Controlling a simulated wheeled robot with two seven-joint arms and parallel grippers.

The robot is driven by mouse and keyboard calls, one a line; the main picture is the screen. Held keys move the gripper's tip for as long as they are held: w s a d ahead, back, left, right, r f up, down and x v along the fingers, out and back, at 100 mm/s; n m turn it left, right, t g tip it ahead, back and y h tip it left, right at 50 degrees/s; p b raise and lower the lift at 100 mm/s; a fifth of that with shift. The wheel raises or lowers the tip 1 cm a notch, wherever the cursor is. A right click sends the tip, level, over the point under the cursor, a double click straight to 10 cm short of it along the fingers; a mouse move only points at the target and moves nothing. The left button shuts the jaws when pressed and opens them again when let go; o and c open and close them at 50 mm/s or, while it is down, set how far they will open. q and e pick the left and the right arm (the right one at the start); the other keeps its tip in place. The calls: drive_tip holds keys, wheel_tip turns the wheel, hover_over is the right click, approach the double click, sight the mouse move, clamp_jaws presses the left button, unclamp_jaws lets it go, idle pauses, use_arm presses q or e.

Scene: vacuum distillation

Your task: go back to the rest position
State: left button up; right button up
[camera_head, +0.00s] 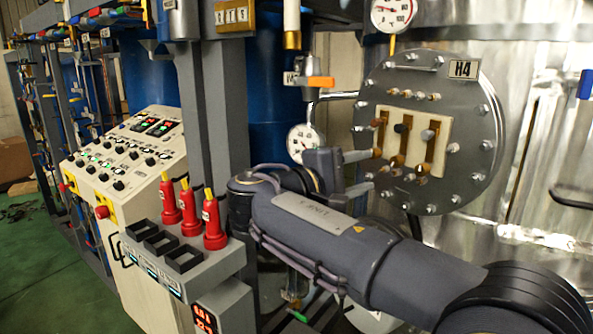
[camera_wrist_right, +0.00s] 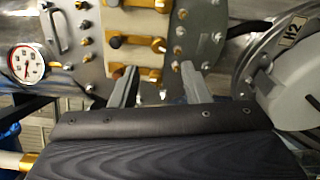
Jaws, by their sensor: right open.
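My right arm comes in from the lower right of the head view. Its gripper (camera_head: 366,172) is open in front of the round H4 flange plate (camera_head: 461,196), with its two grey fingers pointing at the plate's lower left part. Nothing shows between the fingers. In the right wrist view the two fingers (camera_wrist_right: 160,84) stand apart, with the brass levers on their cream panel (camera_wrist_right: 146,72) behind them. I cannot tell from these views whether the fingertips touch the plate. My left gripper is not in view.
A control console (camera_head: 125,155) with knobs stands at left. Red bottles with yellow tips (camera_head: 213,225) stand by a rack with empty square holders (camera_head: 183,257). A pressure gauge (camera_head: 303,142) is close to my right gripper. An orange-handled valve (camera_head: 320,81) hangs above. Green floor is free at lower left.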

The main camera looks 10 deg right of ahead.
drive_tip(key=s+d+f+g+y, duration=0.1)
drive_tip(key=s+d+f+y, duration=0.25)
drive_tip(key=f, duration=0.35)
drive_tip(key=s+d+f+m+g+y, duration=0.1)
drive_tip(key=s+d+f+y, duration=0.25)
drive_tip(key=f, duration=0.35)
drive_tip(key=s+d+f+g+y, duration=0.1)
drive_tip(key=s+d+f+y, duration=0.3)
drive_tip(key=f, duration=0.4)
drive_tip(key=s+a+f+m+t+y, duration=0.1)
drive_tip(key=s+a+f+m+y, duration=0.2)
drive_tip(key=s+a, duration=0.4)
drive_tip(key=s+a+f+m+t+y, duration=0.1)
drive_tip(key=s+a+f+m+y, duration=0.3)
drive_tip(key=s+a+f+y, duration=0.2)
drive_tip(key=shift+s+a+y, duration=0.4)
drive_tip(key=shift+s+a, duration=0.35)
drive_tip(key=shift+s, duration=0.4)
